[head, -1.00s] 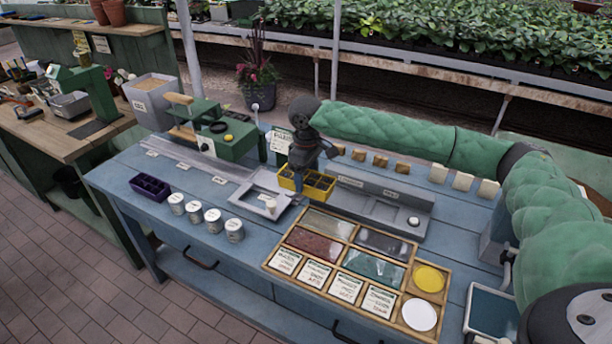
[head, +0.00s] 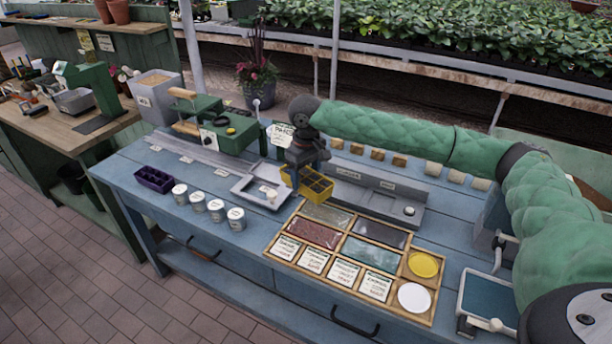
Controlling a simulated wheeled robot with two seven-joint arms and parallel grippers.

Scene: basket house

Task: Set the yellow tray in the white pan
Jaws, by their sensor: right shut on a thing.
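The yellow tray (head: 316,193) is divided into small dark cells. My right gripper (head: 297,178) is shut on its left side, and the tray looks slightly tilted. The white pan (head: 246,194) is a shallow, pale square pan on the blue bench, just left of the yellow tray. A small pale knob-like thing shows in or in front of the pan. The gripper hides part of the tray's left end, and I cannot tell the gap between tray and pan. My left gripper is not in view.
A wooden sorting frame (head: 268,253) with coloured panels and labels lies in front. Several white pots (head: 198,202) and a purple divided tray (head: 154,180) stand left. A green machine (head: 225,132) stands behind the pan. A grey channel (head: 375,198) runs right.

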